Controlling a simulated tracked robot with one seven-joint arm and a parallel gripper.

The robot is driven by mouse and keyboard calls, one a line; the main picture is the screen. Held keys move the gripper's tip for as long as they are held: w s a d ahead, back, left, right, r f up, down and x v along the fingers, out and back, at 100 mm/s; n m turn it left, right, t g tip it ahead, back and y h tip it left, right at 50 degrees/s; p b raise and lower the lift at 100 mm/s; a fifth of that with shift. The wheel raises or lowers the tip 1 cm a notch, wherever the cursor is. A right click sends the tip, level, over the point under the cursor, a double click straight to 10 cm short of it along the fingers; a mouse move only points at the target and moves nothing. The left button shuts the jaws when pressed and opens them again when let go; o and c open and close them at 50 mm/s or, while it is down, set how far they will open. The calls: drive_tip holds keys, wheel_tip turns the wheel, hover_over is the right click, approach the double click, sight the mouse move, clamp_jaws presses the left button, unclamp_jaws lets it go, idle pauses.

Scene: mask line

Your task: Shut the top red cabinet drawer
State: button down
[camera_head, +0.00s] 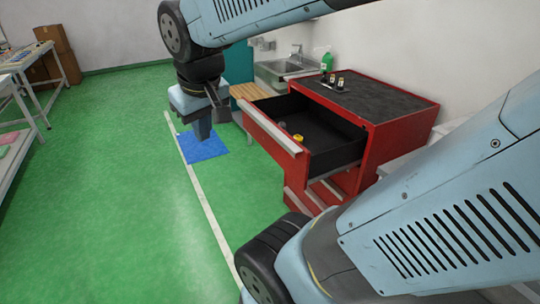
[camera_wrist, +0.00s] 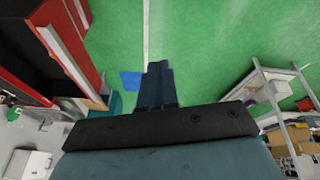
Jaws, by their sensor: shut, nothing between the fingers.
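The red cabinet (camera_head: 395,115) with a dark top stands right of centre in the head view. Its top drawer (camera_head: 272,122) is pulled far out, with a pale handle strip along its red front. The drawer front also shows at upper left in the wrist view (camera_wrist: 66,45). My gripper (camera_head: 203,132) is shut and empty, pointing down to the left of the drawer front and apart from it. Its closed fingers show in the middle of the wrist view (camera_wrist: 159,84).
Small bottles (camera_head: 333,80) stand on the cabinet top. A sink (camera_head: 287,70) and a wooden bench (camera_head: 252,91) are behind. A blue mat (camera_head: 203,147) and a white line (camera_head: 205,205) lie on the green floor. Left of the line the floor is clear up to the white tables (camera_head: 22,75).

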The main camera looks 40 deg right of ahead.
drive_tip(key=w+d+f+n+g+h, duration=0.2)
drive_tip(key=w+d+f+g+h, duration=0.15)
drive_tip(key=w+d+f, duration=0.35)
drive_tip(key=w+d+f+n+g+h, duration=0.25)
drive_tip(key=d+f+g, duration=0.3)
drive_tip(key=f, duration=0.35)
drive_tip(key=n+h, duration=1)
drive_tip(key=h, duration=0.1)
approach(290, 158)
drive_tip(key=shift+t, duration=0.3)
drive_tip(key=x, duration=0.6)
drive_tip(key=shift+s+d+r, duration=0.25)
drive_tip(key=shift+s+d, duration=0.1)
